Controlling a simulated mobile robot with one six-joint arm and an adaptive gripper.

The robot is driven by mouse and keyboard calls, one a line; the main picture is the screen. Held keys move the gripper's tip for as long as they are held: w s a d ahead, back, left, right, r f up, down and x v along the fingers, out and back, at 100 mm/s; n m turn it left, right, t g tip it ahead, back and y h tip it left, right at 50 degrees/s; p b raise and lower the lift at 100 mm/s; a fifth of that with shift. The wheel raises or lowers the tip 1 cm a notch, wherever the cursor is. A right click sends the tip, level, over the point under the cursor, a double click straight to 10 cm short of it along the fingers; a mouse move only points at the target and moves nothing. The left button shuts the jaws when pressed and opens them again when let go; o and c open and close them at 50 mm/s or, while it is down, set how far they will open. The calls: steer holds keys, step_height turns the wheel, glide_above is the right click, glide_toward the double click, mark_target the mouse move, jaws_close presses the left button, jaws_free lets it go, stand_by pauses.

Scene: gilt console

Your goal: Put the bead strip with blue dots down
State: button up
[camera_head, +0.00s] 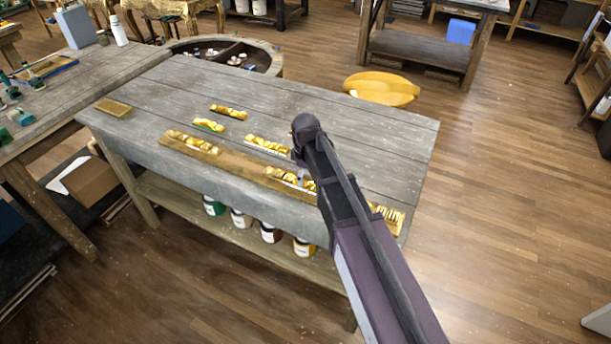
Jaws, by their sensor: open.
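Several gilded bead strips lie on the grey wooden table (165,95). One strip (229,112) lies farthest back and another with a green edge (208,125) lies in front of it. A strip with a pale edge (268,145) lies near the middle. One strip (191,142) and another (290,178) lie along a long wooden board (235,162) at the front. Blue dots are too small to make out, so I cannot tell which strip has them. My gripper (301,177) is open over the board's right part, by the right strip, and is largely hidden by my arm.
A bristled piece (388,215) lies at the board's right end, and a small flat block (113,107) at the table's left. Paint jars (242,218) stand on the shelf below. The table's back right is clear. A yellow object (382,88) lies beyond it.

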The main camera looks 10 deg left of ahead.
mark_target(306, 182)
step_height(306, 182, up, 9)
steer(key=p, duration=0.8)
steer(key=shift+r+p, duration=0.15)
steer(key=shift+p, duration=0.15)
stand_by(0.7)
steer(key=s+d+m, duration=0.4)
steer(key=d, duration=0.5)
steer(key=s+d+m, duration=0.4)
steer(key=d+m, duration=0.1)
steer(key=d, duration=0.4)
steer(key=s+d+m, duration=0.4)
steer(key=d+m, duration=0.1)
steer(key=d, duration=0.5)
steer(key=shift+s, duration=0.4)
